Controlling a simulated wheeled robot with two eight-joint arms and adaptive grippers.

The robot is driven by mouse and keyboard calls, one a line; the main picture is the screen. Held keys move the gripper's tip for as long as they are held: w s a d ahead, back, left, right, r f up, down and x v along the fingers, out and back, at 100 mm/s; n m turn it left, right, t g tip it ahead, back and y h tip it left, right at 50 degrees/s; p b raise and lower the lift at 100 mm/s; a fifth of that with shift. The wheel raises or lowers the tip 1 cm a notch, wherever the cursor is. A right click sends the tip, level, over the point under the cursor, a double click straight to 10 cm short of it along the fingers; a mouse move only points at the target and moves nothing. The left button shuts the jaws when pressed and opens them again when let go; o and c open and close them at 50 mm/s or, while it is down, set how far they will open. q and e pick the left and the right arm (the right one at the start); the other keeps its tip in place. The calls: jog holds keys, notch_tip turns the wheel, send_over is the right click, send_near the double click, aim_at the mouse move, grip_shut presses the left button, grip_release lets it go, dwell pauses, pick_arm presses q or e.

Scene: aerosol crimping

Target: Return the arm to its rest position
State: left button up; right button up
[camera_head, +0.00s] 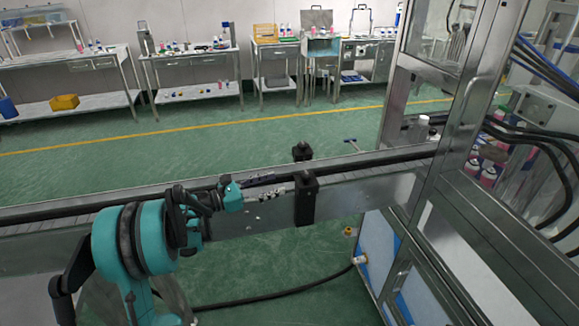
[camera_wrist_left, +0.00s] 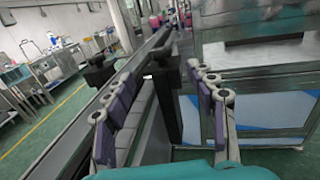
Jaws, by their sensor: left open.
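My left gripper (camera_head: 272,187) reaches in from the left, over the near side of the conveyor. It shows from behind in the wrist view (camera_wrist_left: 164,72), with its two purple-padded fingers spread wide and nothing held between them. Beyond the fingertips is a black bracket (camera_head: 306,202) on the conveyor's side; I cannot tell how close they are to it. My left arm is bent, its teal joint at the lower left of the head view. My right gripper is not in view.
The conveyor (camera_head: 370,192) runs across to a metal-framed machine (camera_head: 442,200) at right. A white-topped item (camera_head: 422,129) stands by the frame. A black cable (camera_head: 270,297) lies on the green floor. Workbenches (camera_head: 190,60) line the far wall, with open floor before them.

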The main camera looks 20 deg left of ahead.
pick_arm(q)
notch_tip(320, 180, up, 18)
jog(key=s+a+n+t+y, duration=0.15)
jog(key=n+t+y, duration=0.95)
jog(key=n, duration=1.5)
jog(key=s+d+f+n+g, duration=0.4)
jog(key=s+f+n+g, duration=0.1)
jog(key=s+f, duration=0.3)
jog(key=s+d+f+n+g+y, duration=0.1)
jog(key=s+d+f+n+g, duration=0.3)
jog(key=s+f+n+g, duration=0.2)
jog(key=s+d+f+n+g+y, duration=0.1)
jog(key=s+d+f+n+g, duration=0.4)
jog(key=s+f+n, duration=0.3)
jog(key=s+f, duration=0.2)
jog(key=s, duration=0.2)
jog(key=shift+f, duration=0.25)
